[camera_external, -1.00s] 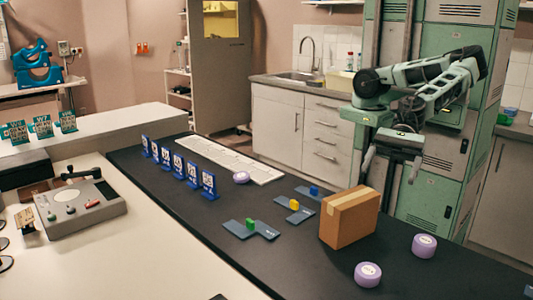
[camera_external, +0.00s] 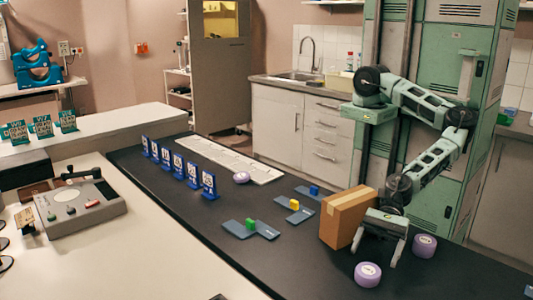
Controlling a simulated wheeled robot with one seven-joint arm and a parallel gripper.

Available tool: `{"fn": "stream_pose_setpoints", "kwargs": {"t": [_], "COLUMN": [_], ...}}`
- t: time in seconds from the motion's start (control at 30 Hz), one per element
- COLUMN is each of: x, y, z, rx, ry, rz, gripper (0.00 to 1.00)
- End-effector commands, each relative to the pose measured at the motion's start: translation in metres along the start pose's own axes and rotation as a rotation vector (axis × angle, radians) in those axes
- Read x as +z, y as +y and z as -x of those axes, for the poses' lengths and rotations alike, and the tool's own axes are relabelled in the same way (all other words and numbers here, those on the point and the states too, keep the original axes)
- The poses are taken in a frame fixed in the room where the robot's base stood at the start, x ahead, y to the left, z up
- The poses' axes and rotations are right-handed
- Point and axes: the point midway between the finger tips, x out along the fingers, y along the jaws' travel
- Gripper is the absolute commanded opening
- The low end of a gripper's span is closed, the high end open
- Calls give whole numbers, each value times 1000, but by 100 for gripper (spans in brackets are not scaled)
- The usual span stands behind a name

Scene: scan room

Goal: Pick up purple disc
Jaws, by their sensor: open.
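Three purple discs are on the dark table. One purple disc (camera_external: 368,275) lies near the front edge, in front of the cardboard box. A second purple disc (camera_external: 424,245) lies to the right of the box. My gripper (camera_external: 376,255) is open and points down, just right of the box and between the two nearer discs in the picture. Its fingers appear empty. I cannot tell its exact height above the table.
The cardboard box (camera_external: 345,220) stands close to my gripper's left. Slate pieces with green (camera_external: 250,224), yellow (camera_external: 294,204) and blue (camera_external: 314,190) blocks lie left of and behind it. Blue card stands (camera_external: 193,174) form a row. The table's front middle is clear.

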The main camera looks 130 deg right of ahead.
Motion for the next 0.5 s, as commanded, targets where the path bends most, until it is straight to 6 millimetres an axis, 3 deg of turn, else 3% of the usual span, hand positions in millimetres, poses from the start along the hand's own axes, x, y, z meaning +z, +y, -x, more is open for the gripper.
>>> {"fn": "stream_pose_setpoints", "kwargs": {"t": [0.17, 0.3, 0.5], "x": [-28, -26, -26], "y": [-1, -1, 0], "z": [-11, -32, -41], "rx": [-1, -1, 0], "ry": [3, 1, 1], "rz": [3, -1, -1], "gripper": [83, 83, 83]}}
